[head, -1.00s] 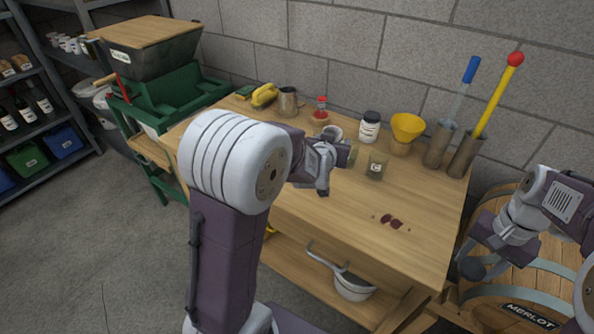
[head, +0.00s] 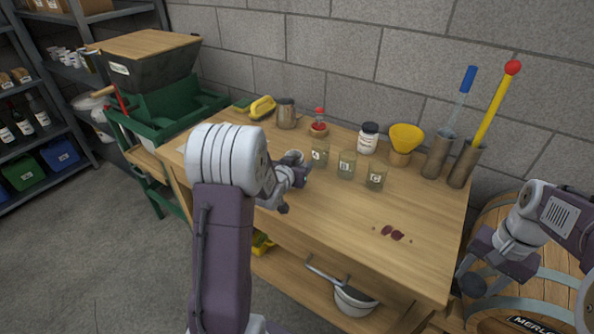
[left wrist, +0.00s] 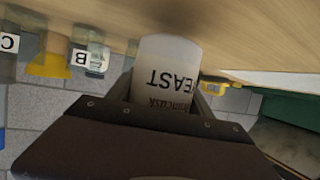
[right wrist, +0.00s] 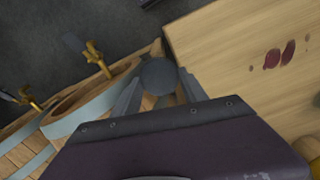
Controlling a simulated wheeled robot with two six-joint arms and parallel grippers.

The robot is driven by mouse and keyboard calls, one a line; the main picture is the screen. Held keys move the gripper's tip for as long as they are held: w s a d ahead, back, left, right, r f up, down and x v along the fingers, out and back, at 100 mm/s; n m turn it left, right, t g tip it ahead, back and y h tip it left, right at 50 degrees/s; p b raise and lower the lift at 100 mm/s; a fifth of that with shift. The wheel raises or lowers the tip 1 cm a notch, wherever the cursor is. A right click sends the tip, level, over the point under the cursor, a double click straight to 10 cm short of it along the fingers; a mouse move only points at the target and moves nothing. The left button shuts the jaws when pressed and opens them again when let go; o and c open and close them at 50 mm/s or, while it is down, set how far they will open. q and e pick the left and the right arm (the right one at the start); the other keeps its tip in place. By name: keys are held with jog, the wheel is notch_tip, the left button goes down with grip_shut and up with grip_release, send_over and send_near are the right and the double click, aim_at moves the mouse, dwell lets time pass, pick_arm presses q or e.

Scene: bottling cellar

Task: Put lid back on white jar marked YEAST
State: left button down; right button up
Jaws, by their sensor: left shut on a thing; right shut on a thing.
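The white jar marked YEAST (left wrist: 165,75) is in my left gripper (left wrist: 168,100), with its lettering upside down in the left wrist view. In the head view the jar's open top (head: 293,156) shows beyond my left gripper (head: 296,172), over the left part of the workbench. Whether its base touches the bench is hidden. A round dark lid (right wrist: 158,76) is between the fingers of my right gripper (right wrist: 158,95). In the head view this lid (head: 471,285) and my right gripper (head: 480,270) are right of the bench, above a barrel.
Glass jars A (head: 320,154), B (head: 346,166) and C (head: 376,177) stand right of the held jar. Behind them are a black-lidded white jar (head: 367,140) and a yellow funnel (head: 405,138). Dark red stains (head: 392,235) mark the clear front right of the workbench (head: 340,215).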

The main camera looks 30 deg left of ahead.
pick_arm(q)
notch_tip(320, 180, down, 2)
jog(key=shift+w+f, duration=0.1)
jog(key=shift+w, duration=0.05)
pick_arm(e)
jog(key=shift+w+f, duration=0.1)
jog(key=shift+f, duration=0.25)
pick_arm(q)
jog(key=shift+f+b, duration=0.1)
jog(key=shift+b, duration=0.2)
pick_arm(e)
jog(key=shift+f, duration=0.15)
pick_arm(q)
jog(key=shift+c, duration=2.1)
grip_release()
